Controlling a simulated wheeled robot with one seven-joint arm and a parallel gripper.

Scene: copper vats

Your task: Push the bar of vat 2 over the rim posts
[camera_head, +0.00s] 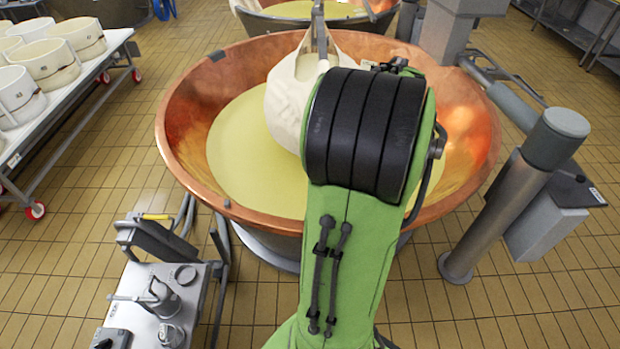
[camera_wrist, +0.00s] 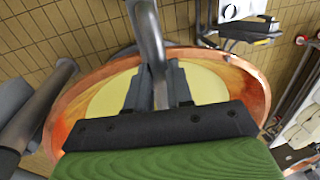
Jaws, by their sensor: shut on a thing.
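A wide copper vat (camera_head: 190,90) with pale yellow liquid (camera_head: 240,165) fills the middle of the head view. A white cloth bundle (camera_head: 284,102) hangs in it, partly behind my green arm. A grey metal bar (camera_head: 319,28) runs above the bundle toward the far rim. In the wrist view, my gripper (camera_wrist: 158,88) is shut on the bar (camera_wrist: 148,35), with the copper rim (camera_wrist: 258,82) around it. My arm hides the gripper in the head view. No vat number is readable.
A white rack (camera_head: 75,95) with several round moulds (camera_head: 46,62) stands left. A grey post (camera_head: 515,200) stands close to the vat's right side. A metal cart (camera_head: 160,300) with fittings is front left. Another copper vat (camera_head: 270,22) is behind. Tiled floor lies open front right.

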